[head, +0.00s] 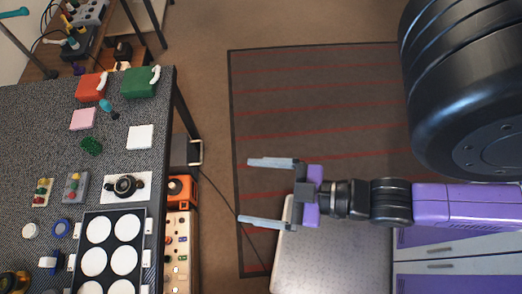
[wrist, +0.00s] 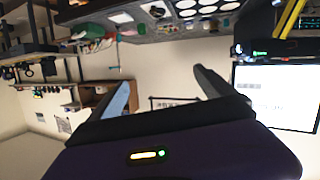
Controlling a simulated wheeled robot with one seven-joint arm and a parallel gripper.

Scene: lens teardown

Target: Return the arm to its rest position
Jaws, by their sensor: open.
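My gripper (head: 258,192) is open and empty in the head view. Its two grey fingers point left, over the dark striped rug and off the table's right edge. My purple and black arm reaches in from the right. In the wrist view the gripper (wrist: 160,88) also shows open, with nothing between the fingers. On the table, a black ring-shaped lens part (head: 125,186) sits on a white square. A black tray with white round pads (head: 147,230) lies at the table's near right corner.
The grey table (head: 55,140) fills the left, with red (head: 90,88) and green (head: 139,83) boxes, pink and white pads and small parts. An orange case (head: 182,190) stands beside it. A grey surface (head: 330,262) lies below my arm.

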